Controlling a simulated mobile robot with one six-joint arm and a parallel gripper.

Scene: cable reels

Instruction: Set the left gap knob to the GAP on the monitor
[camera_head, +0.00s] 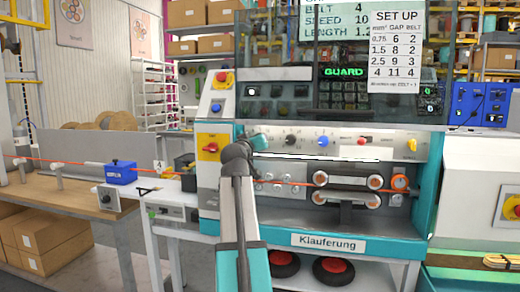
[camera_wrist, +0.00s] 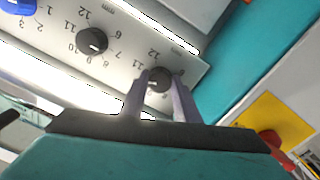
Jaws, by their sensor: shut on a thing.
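In the wrist view, two grey fingers of my gripper (camera_wrist: 159,92) are closed on a small black knob, the left gap knob (camera_wrist: 159,76), at the end of the panel (camera_wrist: 203,66). The wrist view is turned over against the head view. Numbers such as 11, 12 and 6 show around this knob; its pointer setting is not clear. In the head view my gripper (camera_head: 258,142) hides this knob. A second black knob (camera_wrist: 92,41) stands beside it, also in the head view (camera_head: 291,139). The monitor (camera_head: 338,22) shows BELT 4, SPEED 10; its top line is cut off.
A blue knob (camera_head: 323,141), a red knob (camera_head: 362,141) and a yellow knob (camera_head: 411,144) lie farther right on the panel. A SET UP sheet (camera_head: 397,50) lists GAP values 6, 8, 9 and 11. A red-and-yellow switch (camera_head: 211,147) is left of my gripper.

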